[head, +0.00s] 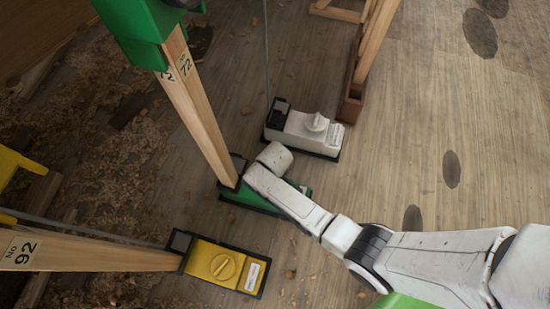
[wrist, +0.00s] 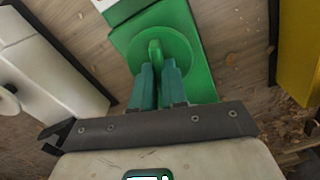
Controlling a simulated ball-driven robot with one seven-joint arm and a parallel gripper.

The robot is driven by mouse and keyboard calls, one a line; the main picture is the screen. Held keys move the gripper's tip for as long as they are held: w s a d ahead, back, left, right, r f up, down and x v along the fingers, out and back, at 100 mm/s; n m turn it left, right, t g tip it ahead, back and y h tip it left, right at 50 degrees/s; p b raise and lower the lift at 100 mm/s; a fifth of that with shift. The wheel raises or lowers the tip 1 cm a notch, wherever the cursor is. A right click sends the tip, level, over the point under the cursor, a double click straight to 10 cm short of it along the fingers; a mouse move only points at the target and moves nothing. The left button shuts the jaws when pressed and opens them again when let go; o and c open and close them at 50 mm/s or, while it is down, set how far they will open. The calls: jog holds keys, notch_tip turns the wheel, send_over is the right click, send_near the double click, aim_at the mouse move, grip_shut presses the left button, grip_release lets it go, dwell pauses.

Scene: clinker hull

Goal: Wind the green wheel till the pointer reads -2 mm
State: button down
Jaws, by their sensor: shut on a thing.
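The green wheel (wrist: 178,45) is a round disc with a raised grip bar, on top of a green box (wrist: 203,82) in the wrist view. My gripper (wrist: 156,72) has its two teal fingers on either side of the bar, shut on it. In the head view the green box (head: 233,196) stands at the foot of a wooden post marked 72, partly behind my arm. The wheel and my fingers are hidden there. I cannot make out a pointer or a scale reading in either view.
A white box with a similar knob (head: 316,122) stands behind the green one, and a yellow box (head: 205,256) in front, at the foot of post 92 (head: 80,252). The wooden post 72 (head: 197,105) rises close to my wrist. Bare floor lies to the right.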

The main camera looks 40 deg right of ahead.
jog(key=shift+r+n+p, duration=0.1)
jog(key=shift+n+p, duration=0.2)
jog(key=shift+n+p, duration=0.8)
jog(key=shift+n, duration=0.4)
jog(key=shift+n+p, duration=0.7)
jog(key=shift+n, duration=1.2)
jog(key=c, duration=1.2)
grip_release()
jog(key=shift+o, duration=0.2)
notch_tip(320, 180, up, 11)
jog(key=p, duration=0.6)
jog(key=shift+f, duration=0.2)
